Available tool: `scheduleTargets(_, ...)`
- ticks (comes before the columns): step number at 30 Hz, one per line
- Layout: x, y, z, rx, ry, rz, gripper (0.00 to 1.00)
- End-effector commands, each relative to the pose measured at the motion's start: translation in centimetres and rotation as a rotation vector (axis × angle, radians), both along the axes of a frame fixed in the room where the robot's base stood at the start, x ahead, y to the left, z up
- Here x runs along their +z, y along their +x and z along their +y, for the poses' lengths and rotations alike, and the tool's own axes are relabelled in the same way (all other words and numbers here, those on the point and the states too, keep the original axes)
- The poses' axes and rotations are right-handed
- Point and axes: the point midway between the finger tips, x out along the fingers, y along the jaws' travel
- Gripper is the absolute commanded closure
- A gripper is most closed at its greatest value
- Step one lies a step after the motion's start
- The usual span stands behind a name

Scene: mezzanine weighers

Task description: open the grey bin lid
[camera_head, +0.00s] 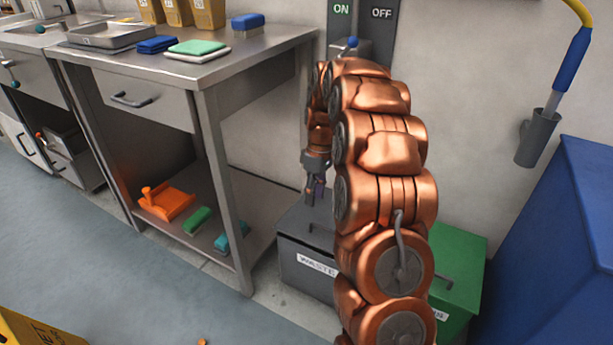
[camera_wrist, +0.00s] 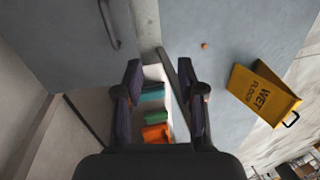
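The grey bin (camera_head: 306,262), with a WASTE label on its front, stands on the floor right of the steel bench. Its lid (camera_head: 292,219) looks shut and carries a dark bar handle, partly hidden behind my arm. In the wrist view a grey surface (camera_wrist: 70,35) with a dark bar handle (camera_wrist: 108,24) fills the upper left; it appears to be this lid. My gripper (camera_head: 314,198) hangs above the back part of the lid, close to the bench. In the wrist view my gripper (camera_wrist: 161,95) has its fingers apart with nothing between them, and the handle lies outside them.
The steel bench (camera_head: 228,180) stands close at left, with an orange item (camera_head: 167,203) and brushes on its lower shelf. A green bin (camera_head: 458,270) stands right of the grey one, partly behind my arm. A blue container (camera_head: 555,240) is farther right. A yellow wet-floor sign (camera_wrist: 262,93) stands on open floor.

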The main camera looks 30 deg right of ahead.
Motion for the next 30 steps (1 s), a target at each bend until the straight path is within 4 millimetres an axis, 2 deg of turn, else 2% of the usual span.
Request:
scheduleTargets(1, 1.2, -0.3, 0.5, -0.002, -0.002, 0.001, 0.61)
scheduleTargets(6, 3.5, -1.0, 1.8, -0.013, -0.007, 0.002, 0.61)
scheduleTargets(15, 6.4, -2.4, 3.6, -0.031, -0.013, 0.011, 0.61)
scheduleTargets(21, 7.1, -2.8, 4.1, -0.038, -0.016, 0.013, 0.61)
scheduleTargets(30, 7.1, -2.8, 4.2, -0.039, -0.016, 0.013, 0.61)
